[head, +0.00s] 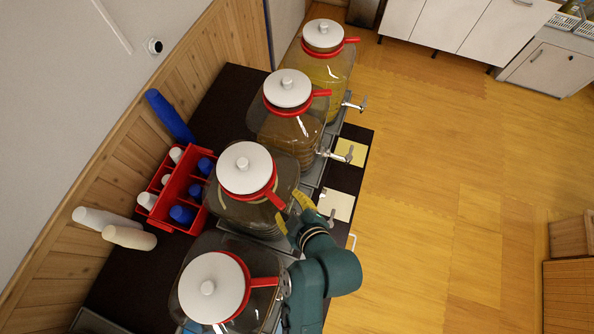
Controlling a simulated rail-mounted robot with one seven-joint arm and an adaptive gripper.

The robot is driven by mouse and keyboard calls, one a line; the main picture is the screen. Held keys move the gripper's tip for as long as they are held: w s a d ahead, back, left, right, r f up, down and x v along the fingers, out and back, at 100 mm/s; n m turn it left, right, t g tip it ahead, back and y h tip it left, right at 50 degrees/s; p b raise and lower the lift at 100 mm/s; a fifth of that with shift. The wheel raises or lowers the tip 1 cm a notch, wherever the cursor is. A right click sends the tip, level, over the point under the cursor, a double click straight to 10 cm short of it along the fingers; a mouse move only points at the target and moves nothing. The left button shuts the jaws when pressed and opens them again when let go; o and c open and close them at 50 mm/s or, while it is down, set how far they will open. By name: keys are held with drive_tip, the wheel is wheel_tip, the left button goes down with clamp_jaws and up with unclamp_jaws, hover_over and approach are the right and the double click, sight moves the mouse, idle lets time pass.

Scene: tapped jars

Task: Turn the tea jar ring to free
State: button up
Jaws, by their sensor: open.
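Several glass jars with white lids and red rings stand in a row along a dark counter. No readable label tells which is the tea jar. My gripper (292,211) is open, its yellow fingertips at the right of a jar with dark brown contents (232,211). This jar's red ring (246,193) has a tab (277,201) pointing down and right, close to the fingertips. I cannot tell whether they touch it. A second jar (285,135) behind it holds brown liquid. Its red ring tab (321,93) points right. My gripper hides part of the nearer jar's tap area.
The farthest jar (325,75) holds yellow liquid; the nearest jar (211,288) stands beside my arm. A red crate (184,215) with blue and white cups stands left. Yellow (350,152) and cream (336,205) cards lie by the taps. The floor at right is clear.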

sight(281, 204)
drive_tip(key=f+b, duration=0.2)
drive_tip(key=w+a+f+b, duration=0.1)
drive_tip(key=f, duration=0.1)
drive_tip(key=a+f+b, duration=0.1)
drive_tip(key=f+b, duration=0.1)
drive_tip(key=shift+w+a+f+b, duration=0.1)
drive_tip(key=shift+w+f+b, duration=0.1)
drive_tip(key=shift+w+b, duration=0.15)
drive_tip(key=shift+w+a, duration=0.1)
drive_tip(key=shift+w, duration=0.05)
drive_tip(key=shift+b+x, duration=0.6)
drive_tip(key=shift+x, duration=0.45)
drive_tip(key=shift+w, duration=0.1)
